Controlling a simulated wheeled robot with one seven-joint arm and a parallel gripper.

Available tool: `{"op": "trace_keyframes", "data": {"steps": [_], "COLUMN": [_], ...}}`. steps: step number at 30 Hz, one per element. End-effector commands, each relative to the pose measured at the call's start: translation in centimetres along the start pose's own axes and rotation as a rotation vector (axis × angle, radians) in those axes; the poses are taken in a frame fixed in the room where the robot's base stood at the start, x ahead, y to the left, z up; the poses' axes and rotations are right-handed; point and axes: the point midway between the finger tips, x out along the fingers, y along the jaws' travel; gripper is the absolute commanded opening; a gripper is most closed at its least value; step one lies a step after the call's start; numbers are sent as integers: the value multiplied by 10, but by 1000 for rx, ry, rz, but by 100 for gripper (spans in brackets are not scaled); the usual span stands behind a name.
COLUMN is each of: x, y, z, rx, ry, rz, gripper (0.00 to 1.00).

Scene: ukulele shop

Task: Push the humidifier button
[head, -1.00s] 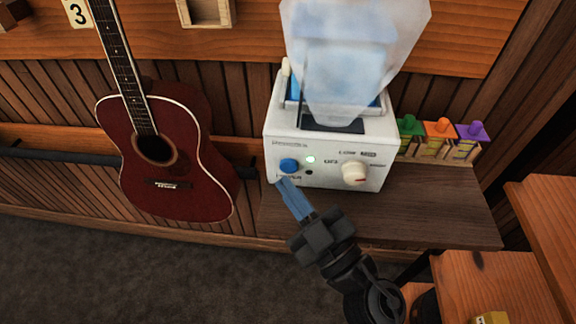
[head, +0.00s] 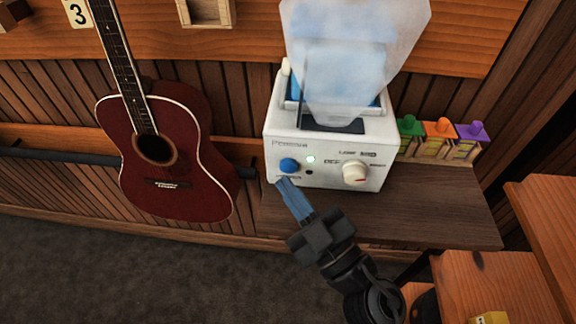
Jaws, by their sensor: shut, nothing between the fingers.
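The humidifier (head: 328,172) is a white box on a dark wooden shelf. A translucent bluish plume or cover (head: 352,55) rises over its top. My gripper (head: 282,182) has blue fingers, shut and empty. Its tips are just below the blue button, in front of the humidifier's lower left face. I cannot tell whether they touch the face. The button is not covered.
A dark red ukulele (head: 170,150) hangs on the wall at the left. Several small boxes with green, orange and purple tops (head: 440,128) stand right of the humidifier. The dark shelf (head: 430,205) is bare in front of them. A lighter wooden unit (head: 490,280) is at the lower right.

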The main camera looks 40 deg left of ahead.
Motion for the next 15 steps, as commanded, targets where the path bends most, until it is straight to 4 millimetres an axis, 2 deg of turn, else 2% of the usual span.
{"op": "trace_keyframes", "data": {"steps": [15], "x": [4], "y": [3], "z": [2], "rx": [0], "ry": [0], "rz": [0], "gripper": [0]}}
